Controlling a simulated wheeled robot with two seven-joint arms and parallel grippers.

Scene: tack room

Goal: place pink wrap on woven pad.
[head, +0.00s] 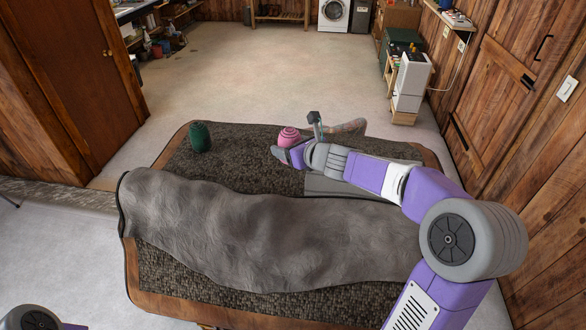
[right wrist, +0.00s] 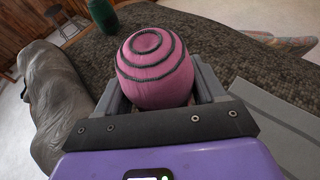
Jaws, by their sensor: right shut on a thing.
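The pink wrap (head: 288,137), a rounded roll with dark spiral bands, is held between the fingers of my right gripper (head: 283,150). It fills the middle of the right wrist view (right wrist: 156,68), and both fingers flank it. What looks like the woven pad (head: 352,127), multicoloured and patterned, lies at the table's far right edge, partly hidden behind my right wrist. A strip of it shows at the right of the right wrist view (right wrist: 292,46). The wrap is left of this pad and apart from it. My left gripper is out of view.
A dark green wrap (head: 200,137) stands at the table's far left. A large grey blanket (head: 250,235) covers the near part of the brown-edged table (head: 240,165). A flat grey panel (head: 325,187) lies under my right forearm. Dark tabletop is bare between green wrap and gripper.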

